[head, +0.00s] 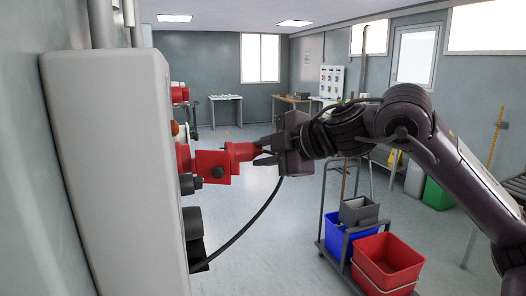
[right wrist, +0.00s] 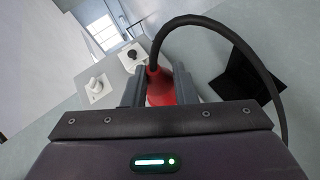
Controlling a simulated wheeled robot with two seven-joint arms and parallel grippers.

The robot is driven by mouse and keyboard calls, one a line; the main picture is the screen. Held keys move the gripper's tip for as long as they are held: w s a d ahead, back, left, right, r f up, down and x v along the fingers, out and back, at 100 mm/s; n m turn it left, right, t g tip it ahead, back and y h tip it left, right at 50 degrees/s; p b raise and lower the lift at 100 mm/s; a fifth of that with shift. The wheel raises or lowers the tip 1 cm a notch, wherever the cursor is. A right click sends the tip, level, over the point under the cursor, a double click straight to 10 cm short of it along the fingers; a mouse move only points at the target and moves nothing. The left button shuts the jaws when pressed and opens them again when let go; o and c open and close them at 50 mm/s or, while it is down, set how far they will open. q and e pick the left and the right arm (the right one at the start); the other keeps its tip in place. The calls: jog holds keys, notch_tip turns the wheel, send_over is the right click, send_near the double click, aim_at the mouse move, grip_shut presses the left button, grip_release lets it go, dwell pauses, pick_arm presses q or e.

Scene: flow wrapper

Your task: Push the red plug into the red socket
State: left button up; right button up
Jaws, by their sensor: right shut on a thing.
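The red socket (head: 212,166) sticks out from the side of a grey cabinet on the left of the head view. The red plug (head: 240,153) is at the socket's outer end, roughly in line with it. They look to be touching or overlapping; I cannot tell how deep the plug sits. My right gripper (head: 264,152) is shut on the plug from the right. In the right wrist view the plug (right wrist: 160,86) shows between the two fingers (right wrist: 158,92), and the socket is hidden. A black cable (head: 256,222) hangs from the plug in a curve. My left gripper is not in view.
The grey cabinet (head: 105,160) fills the left side. Dark fittings (head: 192,222) sit below the socket. A white knob (right wrist: 96,87) and a black knob (right wrist: 131,54) show in the wrist view. A trolley with a blue bucket (head: 340,238) and red bucket (head: 388,262) stands below my right arm.

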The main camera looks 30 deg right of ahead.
aim_at(236, 155)
jog(key=shift+w+a+p, duration=0.2)
jog(key=shift+a+p, duration=0.15)
jog(key=shift+a, duration=0.45)
jog(key=shift+w+a+p, duration=0.2)
jog(key=shift+a+p, duration=0.15)
jog(key=shift+a, duration=0.45)
jog(key=shift+w+a+p, duration=0.2)
jog(key=shift+a, duration=0.45)
jog(key=shift+w+a+p, duration=0.15)
jog(key=shift+a+p, duration=0.05)
jog(key=shift+a, duration=0.4)
dwell(0.4)
jog(key=shift+a+p, duration=0.6)
jog(key=shift+p, duration=0.05)
jog(key=o, duration=1)
